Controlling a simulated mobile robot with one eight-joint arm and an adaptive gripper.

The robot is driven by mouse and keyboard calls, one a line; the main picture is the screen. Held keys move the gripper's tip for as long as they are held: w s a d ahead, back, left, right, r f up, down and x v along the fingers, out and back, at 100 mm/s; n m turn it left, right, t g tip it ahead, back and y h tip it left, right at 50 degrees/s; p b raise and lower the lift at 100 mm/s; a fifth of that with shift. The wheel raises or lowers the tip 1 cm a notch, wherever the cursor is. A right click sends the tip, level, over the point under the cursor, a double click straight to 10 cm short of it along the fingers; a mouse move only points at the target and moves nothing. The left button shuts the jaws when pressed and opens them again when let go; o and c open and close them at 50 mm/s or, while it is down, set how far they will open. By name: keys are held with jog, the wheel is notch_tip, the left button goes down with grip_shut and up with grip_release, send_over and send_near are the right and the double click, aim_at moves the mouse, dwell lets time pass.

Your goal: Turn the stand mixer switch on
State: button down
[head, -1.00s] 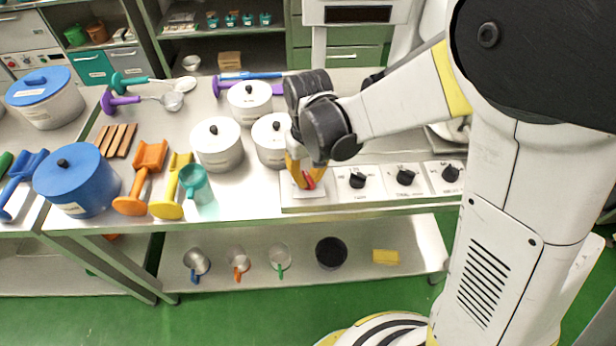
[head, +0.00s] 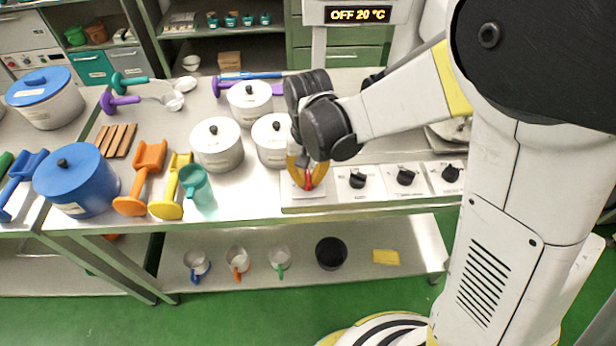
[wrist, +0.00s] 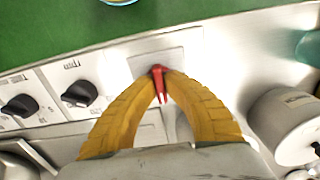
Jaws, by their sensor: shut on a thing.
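The red switch (head: 309,181) sits at the left end of a pale control panel (head: 330,202) on the front edge of the steel table. My gripper (head: 307,184) reaches down over it, its yellow fingers shut on the red lever. In the wrist view, the fingertips of my gripper (wrist: 160,73) meet around the top of the red switch (wrist: 160,90), whose forked end shows between the fingers. A lit display (head: 357,15) at the back reads "OFF 20 °C". The mixer body is largely hidden behind my arm.
Black knobs (head: 357,180) line the panel to the right of the switch. White lidded pots (head: 217,145) stand close to the left and behind my gripper. The floor in front is clear.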

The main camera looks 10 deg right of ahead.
aim_at(309, 177)
jog(key=c, duration=1.5)
grip_release()
notch_tip(309, 177, up, 12)
jog(key=shift+d, duration=0.1)
jog(key=s+d+r+t, duration=0.1)
jog(key=s+d+t, duration=0.1)
jog(key=s+d, duration=0.1)
jog(key=s+d+r+t, duration=0.1)
jog(key=s+d+t, duration=0.1)
jog(key=s+d, duration=0.2)
jog(key=s+d+r+t, duration=0.1)
jog(key=s+d+t, duration=0.2)
jog(key=d, duration=0.3)
jog(key=shift+s+d+r+n, duration=0.15)
jog(key=shift+s+n, duration=0.15)
jog(key=shift+s, duration=0.1)
